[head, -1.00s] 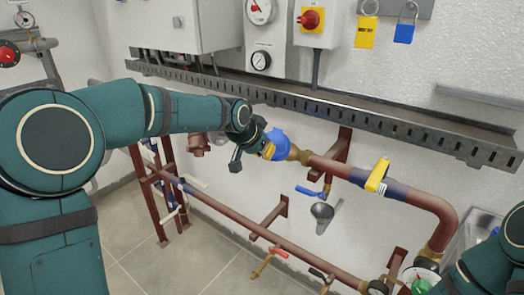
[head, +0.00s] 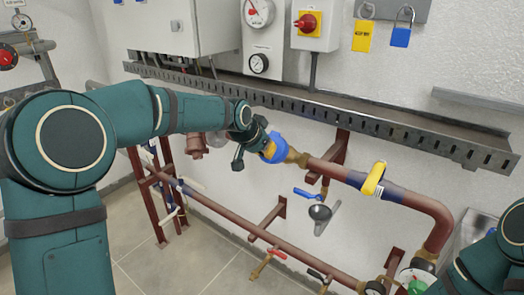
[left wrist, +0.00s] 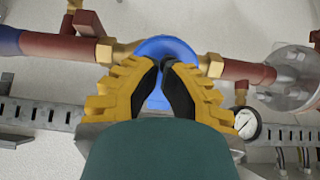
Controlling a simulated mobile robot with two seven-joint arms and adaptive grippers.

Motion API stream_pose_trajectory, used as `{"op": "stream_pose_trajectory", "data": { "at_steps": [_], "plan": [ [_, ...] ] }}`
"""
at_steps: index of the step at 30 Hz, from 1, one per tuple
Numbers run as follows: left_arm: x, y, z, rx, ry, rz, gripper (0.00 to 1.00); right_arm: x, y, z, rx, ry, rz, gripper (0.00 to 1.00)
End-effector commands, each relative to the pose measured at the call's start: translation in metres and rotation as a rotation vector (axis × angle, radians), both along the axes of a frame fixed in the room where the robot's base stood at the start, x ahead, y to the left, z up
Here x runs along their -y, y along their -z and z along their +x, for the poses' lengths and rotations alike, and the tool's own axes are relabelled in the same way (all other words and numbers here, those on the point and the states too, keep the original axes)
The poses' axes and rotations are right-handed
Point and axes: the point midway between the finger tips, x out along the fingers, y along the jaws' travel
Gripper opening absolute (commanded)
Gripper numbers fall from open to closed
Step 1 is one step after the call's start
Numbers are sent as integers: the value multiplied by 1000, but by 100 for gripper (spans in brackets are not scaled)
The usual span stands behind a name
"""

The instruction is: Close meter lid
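The blue meter (head: 275,149) sits in the brown pipe run between brass fittings, below the slotted tray. It also shows in the left wrist view as a round blue body (left wrist: 165,47). My left gripper (head: 263,146) is right at the meter's left side in the head view. In the left wrist view its yellow fingers with black pads (left wrist: 165,75) lie in front of the blue body, tips close but apart, with blue showing between them. The fingers and hand hide much of the meter, and I cannot make out the lid's position. My right gripper is out of view; only that arm shows.
The slotted metal tray (head: 320,112) runs above the pipe. A dial gauge (left wrist: 247,123) is near the fingers in the wrist view.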

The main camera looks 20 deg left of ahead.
Motion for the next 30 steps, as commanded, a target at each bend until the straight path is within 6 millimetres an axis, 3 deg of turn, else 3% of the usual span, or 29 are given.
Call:
{"op": "stream_pose_trajectory", "data": {
  "at_steps": [5, 21, 30],
  "plan": [
    [-2, -7, -5, 1, -1, 0, 0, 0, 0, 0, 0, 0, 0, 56],
    [-23, -82, -63, 2, 0, 1, 0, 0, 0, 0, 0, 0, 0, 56],
    [-26, -93, -72, -1, 1, 0, 0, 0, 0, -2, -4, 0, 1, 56]
  ]
}}
